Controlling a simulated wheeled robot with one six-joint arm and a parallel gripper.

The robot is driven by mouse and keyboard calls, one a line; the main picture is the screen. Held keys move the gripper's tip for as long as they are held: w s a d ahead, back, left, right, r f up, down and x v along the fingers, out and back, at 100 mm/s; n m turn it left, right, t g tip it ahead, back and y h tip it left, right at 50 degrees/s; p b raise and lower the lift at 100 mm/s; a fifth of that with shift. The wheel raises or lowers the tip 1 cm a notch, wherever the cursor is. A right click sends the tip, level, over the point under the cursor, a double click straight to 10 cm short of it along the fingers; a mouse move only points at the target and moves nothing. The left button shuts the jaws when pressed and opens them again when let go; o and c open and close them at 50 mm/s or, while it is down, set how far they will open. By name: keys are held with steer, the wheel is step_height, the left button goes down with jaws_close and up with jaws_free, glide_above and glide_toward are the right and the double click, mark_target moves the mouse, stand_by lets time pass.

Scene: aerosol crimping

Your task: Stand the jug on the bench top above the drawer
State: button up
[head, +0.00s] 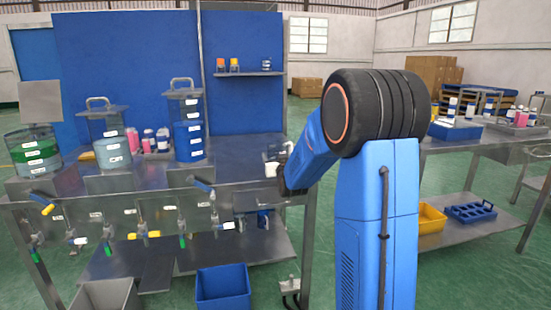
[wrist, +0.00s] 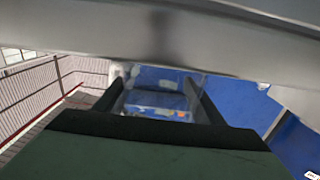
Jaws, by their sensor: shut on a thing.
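My gripper (wrist: 160,95) shows in the wrist view with its two dark fingers on either side of a clear, see-through thing, which I take to be the jug (wrist: 158,78). The fingers are shut on it. In the head view a small pale piece, likely the jug (head: 271,168), shows just left of my blue arm, at the right part of the bench top (head: 240,172). My arm hides most of the gripper there. I cannot tell whether the jug touches the bench. I cannot make out the drawer clearly.
Clear tanks with blue (head: 189,142) and green (head: 33,150) liquid stand at the left of the bench, with valves along its front. Pink bottles (head: 148,140) stand between them. A blue bin (head: 222,288) is below. The bench top right of the blue tank looks mostly clear.

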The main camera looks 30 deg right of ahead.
steer(key=o, duration=1.7)
steer(key=shift+f, duration=0.15)
steer(key=shift+s+a, duration=0.1)
steer(key=shift+s, duration=0.15)
steer(key=v, duration=1.1)
steer(key=shift+s, duration=0.25)
